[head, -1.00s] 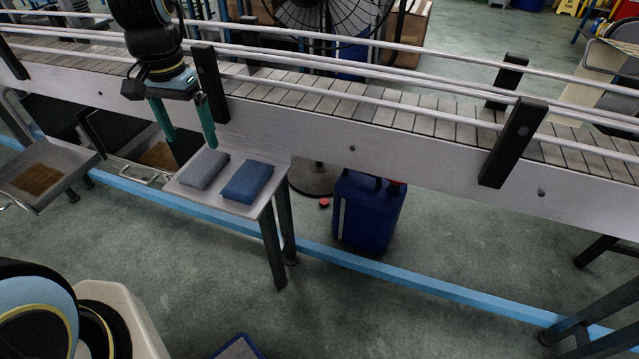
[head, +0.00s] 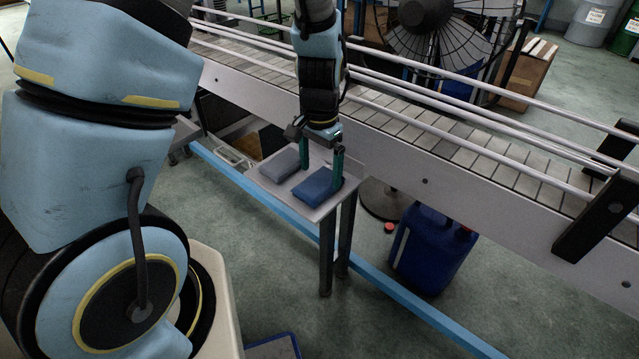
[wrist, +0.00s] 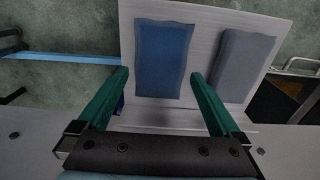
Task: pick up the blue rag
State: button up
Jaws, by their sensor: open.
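The blue rag (head: 317,187) lies folded flat on a small light table (head: 268,189), on its right side in the head view. A grey rag (head: 279,164) lies to its left, a narrow gap apart. In the wrist view the blue rag (wrist: 163,60) is ahead of the fingertips, roughly between their lines, and the grey rag (wrist: 241,66) is to the right. My gripper (head: 321,172) is open and empty, with green fingers pointing down over the table by the blue rag. In the wrist view my gripper (wrist: 160,80) spans wider than the blue rag.
A conveyor (head: 450,170) with rails runs close behind the table. A blue canister (head: 432,250) stands on the floor to the right, with a small red cap (head: 389,227) near it. A fan (head: 440,30) stands behind the conveyor. Open floor lies in front.

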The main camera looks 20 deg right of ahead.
aim_at(320, 182)
jog(key=shift+f, duration=1.5)
jog(key=c, duration=1.1)
jog(key=shift+r, duration=0.1)
notch_tip(320, 182, up, 10)
jog(key=shift+f+b, duration=0.1)
jog(key=shift+b, duration=0.35)
